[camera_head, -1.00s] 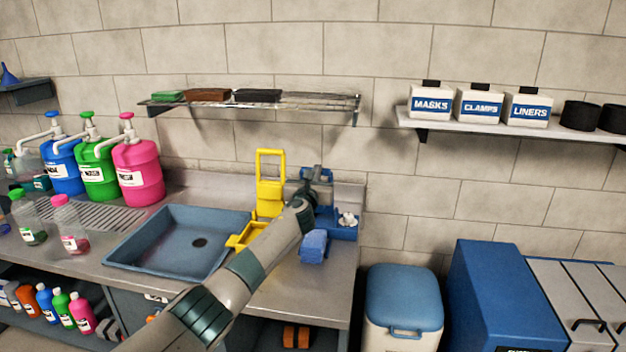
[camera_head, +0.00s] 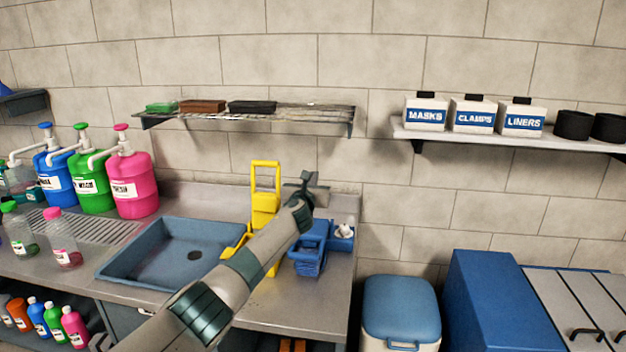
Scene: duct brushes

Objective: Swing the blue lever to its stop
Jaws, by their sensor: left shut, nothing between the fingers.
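A blue wringer-like fixture (camera_head: 344,243) stands on the steel counter at the right of the sink. Its blue lever (camera_head: 313,233) is a looped handle that now leans low toward the front, over a blue ribbed block (camera_head: 309,263). My left gripper (camera_head: 309,184) is shut and empty, above and behind the lever, apparently apart from it. My left forearm crosses in front and hides part of the fixture's left side. I cannot tell whether the lever rests against its stop. My right gripper is not in view.
A yellow fixture with an upright handle (camera_head: 266,182) stands just left of my gripper. The blue sink (camera_head: 178,252) is left of it. A wire shelf (camera_head: 300,112) hangs above. A blue-lidded bin (camera_head: 402,305) stands right of the counter.

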